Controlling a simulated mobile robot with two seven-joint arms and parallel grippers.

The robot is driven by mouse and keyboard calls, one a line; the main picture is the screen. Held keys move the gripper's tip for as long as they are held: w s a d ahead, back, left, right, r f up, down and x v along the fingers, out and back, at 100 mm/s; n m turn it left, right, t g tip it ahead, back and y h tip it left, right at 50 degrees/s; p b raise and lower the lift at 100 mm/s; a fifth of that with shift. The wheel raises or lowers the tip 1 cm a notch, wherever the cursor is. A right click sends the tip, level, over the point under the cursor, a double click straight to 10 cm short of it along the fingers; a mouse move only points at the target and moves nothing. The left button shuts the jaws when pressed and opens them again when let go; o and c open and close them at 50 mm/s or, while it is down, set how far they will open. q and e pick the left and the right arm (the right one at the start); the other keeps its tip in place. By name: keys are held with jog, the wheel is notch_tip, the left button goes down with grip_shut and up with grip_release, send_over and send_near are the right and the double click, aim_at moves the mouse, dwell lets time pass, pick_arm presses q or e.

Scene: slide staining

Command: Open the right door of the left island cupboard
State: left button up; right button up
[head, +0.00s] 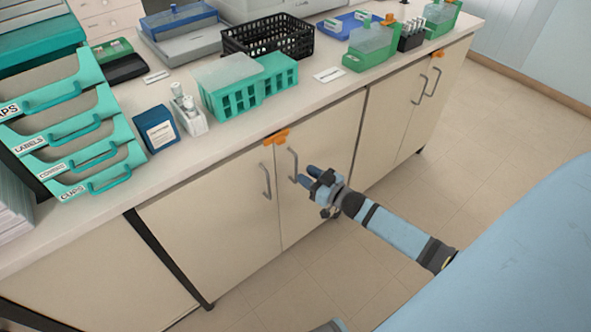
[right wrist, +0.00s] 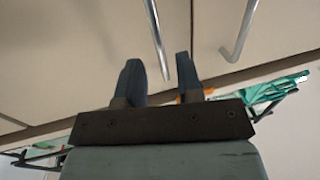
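The left cupboard's right door (head: 325,150) is closed, flush with its left door (head: 210,225). The right door's bar handle (head: 293,164) stands upright near the seam, beside the left door's handle (head: 266,182). My right gripper (head: 307,176) is open and empty just right of and below the right door's handle. In the right wrist view, the right door's handle (right wrist: 157,38) appears in line with the gap between the spread fingers (right wrist: 158,78); contact cannot be told. The other handle (right wrist: 239,30) is outside the fingers. My left gripper is not in view.
An orange piece (head: 276,137) sits at the top of the door seam. Above is a crowded countertop (head: 225,135) with green racks (head: 230,92) and a drawer stack (head: 75,135). Another closed cupboard (head: 400,110) stands to the right. The floor (head: 500,120) before the doors is clear.

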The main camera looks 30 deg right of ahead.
aim_at(296, 169)
jog(key=shift+x, duration=2.3)
grip_shut()
